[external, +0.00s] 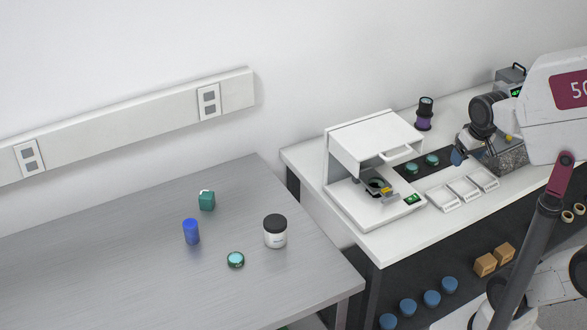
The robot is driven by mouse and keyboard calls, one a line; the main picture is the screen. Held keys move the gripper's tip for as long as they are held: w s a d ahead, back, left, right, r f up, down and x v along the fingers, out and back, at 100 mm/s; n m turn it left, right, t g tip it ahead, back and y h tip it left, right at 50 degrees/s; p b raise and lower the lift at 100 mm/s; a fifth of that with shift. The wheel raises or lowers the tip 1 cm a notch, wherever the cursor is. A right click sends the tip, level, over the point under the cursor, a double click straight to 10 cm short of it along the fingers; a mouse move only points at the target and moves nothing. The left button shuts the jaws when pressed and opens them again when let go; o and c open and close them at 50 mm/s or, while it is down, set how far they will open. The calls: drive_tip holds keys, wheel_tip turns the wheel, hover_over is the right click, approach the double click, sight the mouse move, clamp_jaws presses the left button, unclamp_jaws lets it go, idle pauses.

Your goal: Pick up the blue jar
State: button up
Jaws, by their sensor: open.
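The blue jar (191,231) is a small upright blue cylinder on the grey metal table (90,270) at the left.
A white jar with a black lid (275,232) stands right of the blue jar. A white instrument (374,170) stands on the white bench (310,152), with small trays (465,189) beside it. Blue cups (408,307) sit below. The metal table's left side is clear.

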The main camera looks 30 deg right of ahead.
drive_tip(key=w+a+r+m+g+y, duration=0.1)
drive_tip(key=w+a+r+m+y, duration=0.2)
drive_tip(key=w+a, duration=0.9)
drive_tip(key=w+a+r+m+g+y, duration=0.15)
drive_tip(key=w+a+m+y, duration=0.25)
drive_tip(key=w+a, duration=0.85)
drive_tip(key=w+a+f+m+g+y, duration=0.1)
drive_tip(key=w+a+f+m+y, duration=0.2)
drive_tip(key=a, duration=1)
drive_tip(key=w+a+f+m+y, duration=0.1)
drive_tip(key=w+a+m, duration=0.3)
drive_tip(key=a, duration=0.9)
drive_tip(key=w+a+f+m+g+y, duration=0.15)
drive_tip(key=w+a, duration=0.35)
drive_tip(key=a, duration=0.9)
approach(191, 232)
drive_tip(key=shift+w+a+f+y, duration=0.15)
drive_tip(key=shift+w+a+f, duration=0.1)
drive_tip(key=shift+w+f, duration=0.3)
drive_tip(key=shift+w+a+f+y, duration=0.1)
drive_tip(key=shift+w+a+f, duration=0.25)
drive_tip(key=shift+f, duration=0.55)
drive_tip(key=shift+x, duration=1.25)
